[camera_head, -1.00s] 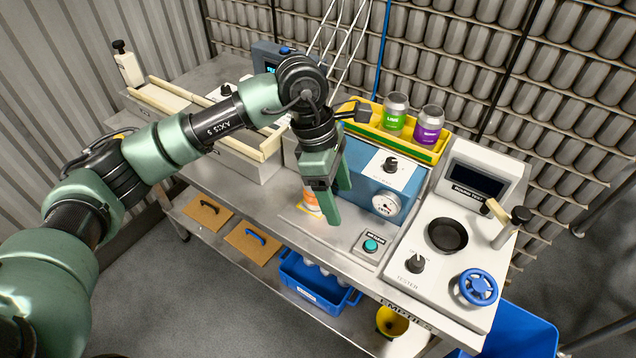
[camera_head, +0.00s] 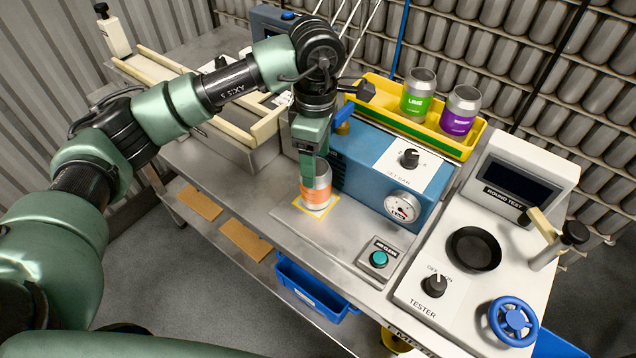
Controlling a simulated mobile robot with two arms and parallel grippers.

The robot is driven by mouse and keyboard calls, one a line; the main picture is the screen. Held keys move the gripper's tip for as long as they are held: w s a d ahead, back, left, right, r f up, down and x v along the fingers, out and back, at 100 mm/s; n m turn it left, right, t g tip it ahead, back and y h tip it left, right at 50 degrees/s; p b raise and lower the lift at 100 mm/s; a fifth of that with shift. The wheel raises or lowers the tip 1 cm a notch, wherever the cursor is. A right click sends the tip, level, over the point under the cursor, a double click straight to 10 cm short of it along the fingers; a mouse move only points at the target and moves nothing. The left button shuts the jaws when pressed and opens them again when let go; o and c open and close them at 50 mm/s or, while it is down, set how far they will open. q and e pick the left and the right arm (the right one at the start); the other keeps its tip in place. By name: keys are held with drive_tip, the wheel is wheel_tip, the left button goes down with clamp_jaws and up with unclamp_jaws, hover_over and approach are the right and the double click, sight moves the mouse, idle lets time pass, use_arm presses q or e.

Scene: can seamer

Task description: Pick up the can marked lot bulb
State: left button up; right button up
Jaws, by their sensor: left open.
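An orange and silver can (camera_head: 318,190) stands upright on a yellow-outlined square on the bench, in front of the blue machine. Its label cannot be read. My left gripper (camera_head: 308,178) is open and reaches down at the can, its near finger in front of the can's upper left side. Whether the fingers touch the can is hidden. A green can (camera_head: 418,92) and a purple can (camera_head: 461,110) stand in a yellow tray (camera_head: 482,140) at the back. Their small lettering is not clear enough to match to the lot name. My right gripper is not in view.
The blue machine (camera_head: 372,165) with a dial stands just right of the can. A green-button box (camera_head: 379,258) sits in front. The white tester (camera_head: 480,215) fills the right end. A pale-railed trough (camera_head: 235,140) lies left.

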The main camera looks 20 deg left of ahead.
sight(317, 197)
use_arm(q)
drive_tip(key=f+p, duration=0.1)
drive_tip(key=f, duration=0.6)
drive_tip(key=shift+s+p, duration=0.2)
drive_tip(key=shift+p, duration=0.2)
drive_tip(key=c, duration=1.1)
